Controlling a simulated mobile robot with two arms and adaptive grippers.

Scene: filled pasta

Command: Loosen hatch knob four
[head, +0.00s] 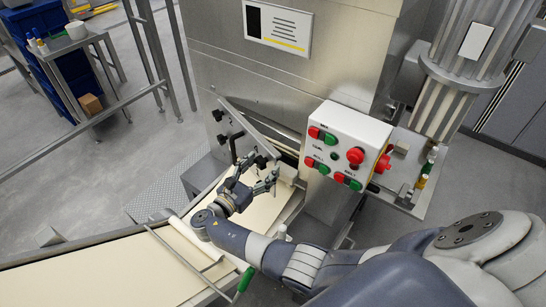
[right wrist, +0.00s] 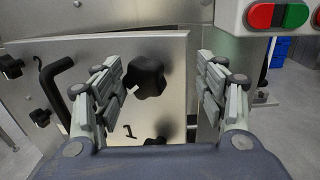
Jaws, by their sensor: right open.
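The steel hatch panel (right wrist: 110,55) carries several black knobs and a bent black handle (right wrist: 62,90). A large star-shaped black knob (right wrist: 146,77) shows between the fingers of my right gripper (right wrist: 160,74), which is open; I cannot tell if they touch it. Two smaller knobs are at the panel's left, an upper one (right wrist: 12,65) and a lower one (right wrist: 40,117). Another dark knob (right wrist: 155,141) is partly hidden low down by my gripper body. In the head view my right gripper (head: 257,173) is at the hatch panel (head: 248,125), above the belt. No readable number identifies knob four.
A white control box (head: 345,140) with red and green buttons sits just right of the hatch; its corner shows in the wrist view (right wrist: 262,8). A cream belt (head: 90,265) runs below.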

